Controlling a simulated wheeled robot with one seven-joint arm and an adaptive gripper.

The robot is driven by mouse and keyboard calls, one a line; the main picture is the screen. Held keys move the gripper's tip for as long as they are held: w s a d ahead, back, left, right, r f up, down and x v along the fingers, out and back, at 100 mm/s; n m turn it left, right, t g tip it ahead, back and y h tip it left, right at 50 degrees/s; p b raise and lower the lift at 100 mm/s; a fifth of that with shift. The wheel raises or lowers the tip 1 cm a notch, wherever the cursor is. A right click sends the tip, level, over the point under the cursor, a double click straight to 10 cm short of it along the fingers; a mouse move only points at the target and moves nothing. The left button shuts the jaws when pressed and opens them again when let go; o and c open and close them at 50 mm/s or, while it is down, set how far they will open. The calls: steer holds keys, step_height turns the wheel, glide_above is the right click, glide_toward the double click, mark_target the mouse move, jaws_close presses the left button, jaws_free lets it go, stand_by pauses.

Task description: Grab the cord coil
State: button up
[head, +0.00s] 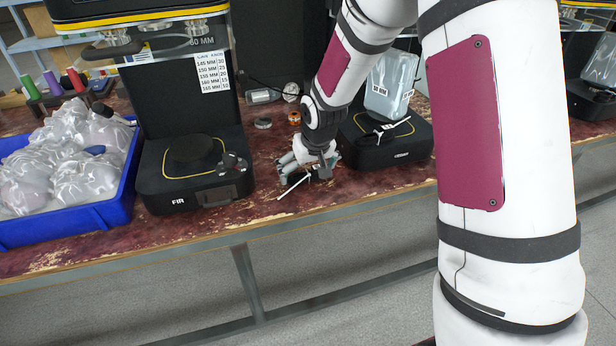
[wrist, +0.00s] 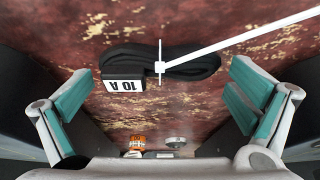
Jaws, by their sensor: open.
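The cord coil (wrist: 195,68) is a flat black bundle on the worn red bench top, with a white "10 A" label (wrist: 124,85) at its left end. A thin white tie crosses its middle, and its long tail (wrist: 240,40) runs to the upper right. My gripper (wrist: 158,95) is open, its teal-padded fingers apart on either side, with the coil ahead between them and no contact visible. In the head view my gripper (head: 307,172) is low over the bench between two black machines. There it mostly hides the coil; the white tail (head: 294,188) sticks out toward the front edge.
A black machine marked FIR (head: 160,185) stands left, another black machine (head: 400,148) close right. A blue bin (head: 100,218) of clear bags is far left. Behind my gripper are a small orange item (head: 295,118) and a metal disc (head: 263,123). The bench's front edge is near.

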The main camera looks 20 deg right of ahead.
steer(key=c, duration=1.1)
steer(key=shift+o, duration=0.2)
steer(key=shift+r, duration=0.15)
